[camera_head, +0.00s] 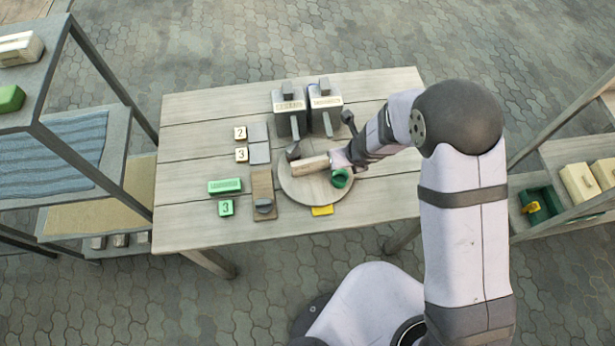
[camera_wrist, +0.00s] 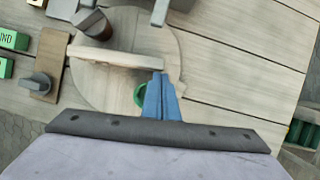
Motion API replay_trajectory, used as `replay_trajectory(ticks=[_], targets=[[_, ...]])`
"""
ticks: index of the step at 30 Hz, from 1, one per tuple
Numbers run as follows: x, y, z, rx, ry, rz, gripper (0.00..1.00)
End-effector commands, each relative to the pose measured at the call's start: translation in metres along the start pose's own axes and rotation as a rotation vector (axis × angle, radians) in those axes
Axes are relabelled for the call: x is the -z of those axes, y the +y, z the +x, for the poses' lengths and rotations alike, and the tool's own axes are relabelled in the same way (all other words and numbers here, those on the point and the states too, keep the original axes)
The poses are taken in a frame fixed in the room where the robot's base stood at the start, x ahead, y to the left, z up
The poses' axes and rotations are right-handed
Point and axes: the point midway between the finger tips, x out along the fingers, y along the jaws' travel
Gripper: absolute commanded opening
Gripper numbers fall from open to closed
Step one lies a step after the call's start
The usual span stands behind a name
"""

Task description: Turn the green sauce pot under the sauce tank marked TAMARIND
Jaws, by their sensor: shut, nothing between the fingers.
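A round wooden turntable (camera_head: 300,190) lies on the table with a pale wooden bar (camera_head: 310,165) across it. The green sauce pot (camera_head: 340,178) sits on its right side; in the wrist view the pot (camera_wrist: 138,95) is partly hidden by my fingers. My gripper (camera_head: 334,160) is shut and empty, its blue fingertips (camera_wrist: 157,76) by the bar's end, close beside the pot; I cannot tell whether they touch the bar. Two grey sauce tanks, a left one (camera_head: 291,120) and a right one (camera_head: 325,117), stand behind the turntable. Their labels are too small to read.
A dark pot (camera_head: 292,151) sits at the turntable's left rear. Left are a brown board (camera_head: 262,182) with a grey knob, a green labelled block (camera_head: 225,186), a green "3" block (camera_head: 226,208) and number tiles (camera_head: 240,133). A yellow piece (camera_head: 322,211) shows at the front. The table's right is clear.

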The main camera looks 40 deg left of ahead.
Motion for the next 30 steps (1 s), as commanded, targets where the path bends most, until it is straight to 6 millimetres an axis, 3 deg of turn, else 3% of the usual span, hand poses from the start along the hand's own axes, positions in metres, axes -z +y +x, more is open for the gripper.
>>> replay_trajectory(ticks=[30], targets=[[-0.036,-0.009,0.012,-0.182,0.000,-0.457,0.00]])
